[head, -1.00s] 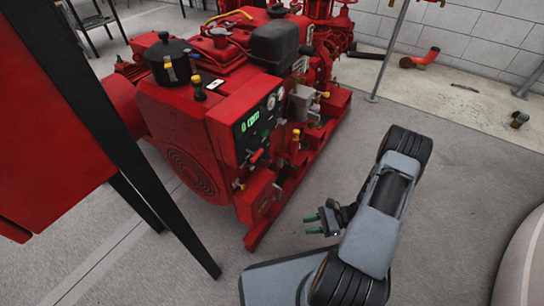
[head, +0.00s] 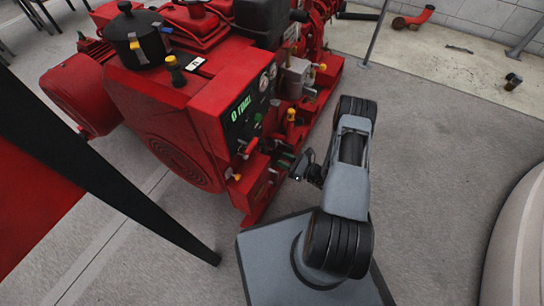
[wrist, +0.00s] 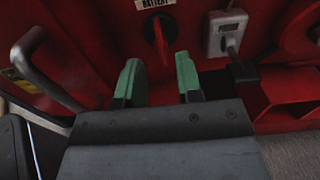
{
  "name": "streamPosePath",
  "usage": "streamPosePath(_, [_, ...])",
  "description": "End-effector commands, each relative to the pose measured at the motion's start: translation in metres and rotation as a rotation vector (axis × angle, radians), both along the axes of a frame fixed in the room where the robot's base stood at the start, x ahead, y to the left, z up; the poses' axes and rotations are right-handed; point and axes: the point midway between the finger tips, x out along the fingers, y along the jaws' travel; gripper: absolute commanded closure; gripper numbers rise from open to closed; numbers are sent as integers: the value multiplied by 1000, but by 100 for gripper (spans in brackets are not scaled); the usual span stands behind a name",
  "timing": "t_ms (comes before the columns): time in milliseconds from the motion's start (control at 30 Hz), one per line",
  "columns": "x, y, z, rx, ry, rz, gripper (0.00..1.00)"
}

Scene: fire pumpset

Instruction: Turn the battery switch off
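The battery switch (wrist: 159,38) is a red upright handle on a red panel, below a label that ends in "BATTERY" and is cut off by the top edge of the wrist view. My gripper (wrist: 159,68) has two green-tipped fingers spread apart, with nothing between them. The switch shows just beyond the gap between the fingertips, apart from both. In the head view my gripper (head: 286,161) is beside the lower front of the red pumpset (head: 170,125). I cannot clearly make out the switch in the head view.
A grey box with a lever (wrist: 228,33) is mounted right of the switch. A dark bent bar (wrist: 42,65) sticks out at the left. A black post (head: 110,165) crosses the head view's left side.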

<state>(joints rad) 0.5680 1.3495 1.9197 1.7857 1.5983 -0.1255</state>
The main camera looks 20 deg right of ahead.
Motion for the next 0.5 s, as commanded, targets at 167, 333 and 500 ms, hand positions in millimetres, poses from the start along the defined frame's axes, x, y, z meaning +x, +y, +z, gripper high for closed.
streamPosePath(167, [20,21,-2,0,-1,3,67])
streamPosePath(333, [33,33,-1,-1,-1,1,67])
streamPosePath(500, [39,38,0,0,0,0,67])
